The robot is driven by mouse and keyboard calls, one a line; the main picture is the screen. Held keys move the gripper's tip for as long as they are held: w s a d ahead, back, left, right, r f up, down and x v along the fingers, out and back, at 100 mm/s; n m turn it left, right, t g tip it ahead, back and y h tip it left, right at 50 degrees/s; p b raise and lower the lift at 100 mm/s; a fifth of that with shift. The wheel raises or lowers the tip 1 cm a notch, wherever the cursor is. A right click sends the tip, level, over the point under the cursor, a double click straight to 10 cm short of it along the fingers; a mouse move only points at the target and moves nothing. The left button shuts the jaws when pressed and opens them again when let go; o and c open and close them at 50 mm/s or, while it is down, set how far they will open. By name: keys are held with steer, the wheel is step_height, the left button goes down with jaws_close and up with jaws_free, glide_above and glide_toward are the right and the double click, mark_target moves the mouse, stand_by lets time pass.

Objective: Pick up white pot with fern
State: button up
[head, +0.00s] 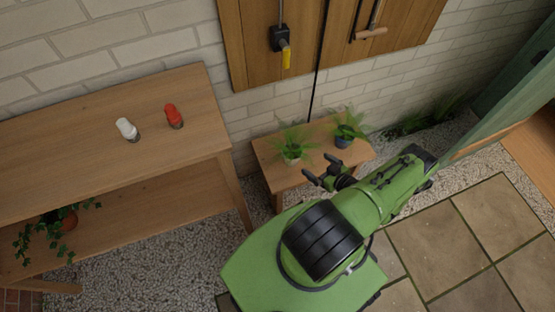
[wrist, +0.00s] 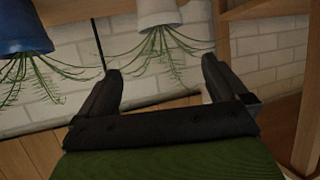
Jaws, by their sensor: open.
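The white pot with fern (head: 291,158) stands on the left part of a small wooden bench, its green fronds spreading over the rim. In the wrist view the white pot (wrist: 157,13) shows upside down at the top, cut by the frame edge, with its fern hanging below. My gripper (head: 322,171) is just in front of the bench, a little right of the white pot. In the wrist view my gripper (wrist: 163,72) has its black fingers wide apart with nothing between them. The white pot lies beyond the fingertips, apart from them.
A dark blue pot with fern (head: 343,140) stands to the right on the same bench (head: 266,152). A larger wooden table (head: 70,135) at left holds a white bottle (head: 127,129) and a red bottle (head: 174,116). Tools hang on a wooden board (head: 258,60) behind.

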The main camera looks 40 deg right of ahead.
steer(key=a+f, duration=0.1)
steer(key=f, duration=0.1)
steer(key=b, duration=0.4)
glide_toward(294, 152)
steer(key=shift+m+h, duration=0.3)
steer(key=shift+h, duration=0.1)
steer(key=x, duration=0.5)
steer(key=shift+w+a+f, duration=0.15)
steer(key=shift+f, duration=0.3)
steer(key=b+x, duration=0.2)
steer(key=x, duration=0.3)
steer(key=shift+w+b, duration=0.4)
